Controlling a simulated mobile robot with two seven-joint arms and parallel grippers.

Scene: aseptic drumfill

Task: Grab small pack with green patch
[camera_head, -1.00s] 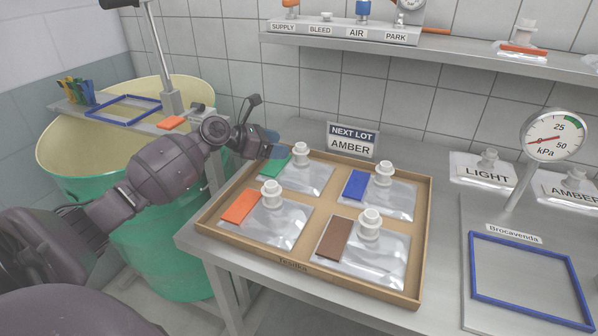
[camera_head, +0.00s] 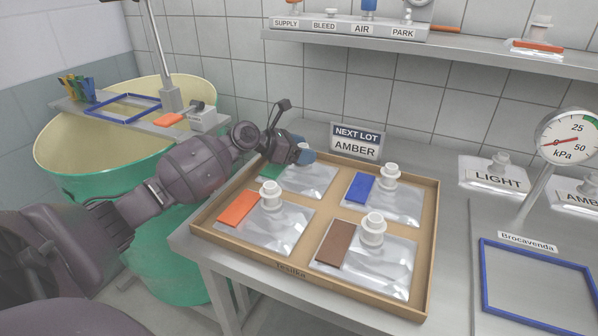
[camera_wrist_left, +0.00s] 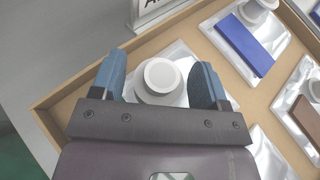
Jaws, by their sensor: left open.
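The small pack with the green patch (camera_head: 271,170) lies in the back left of the cardboard tray (camera_head: 201,223). Its clear pouch (camera_head: 311,182) shows, while my gripper hides part of the patch and its cap in the head view. My left gripper (camera_head: 302,154) is over this pack. In the left wrist view its blue fingers (camera_wrist_left: 160,80) are apart, one on each side of the white cap (camera_wrist_left: 160,76). I cannot tell whether they touch the cap. My right gripper is not in view.
Packs with an orange patch (camera_head: 238,209), a blue patch (camera_head: 360,188) and a brown patch (camera_head: 334,244) share the tray. A "NEXT LOT AMBER" sign (camera_head: 356,142) stands behind it. A gauge (camera_head: 566,137) and blue frame (camera_head: 541,291) are at right.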

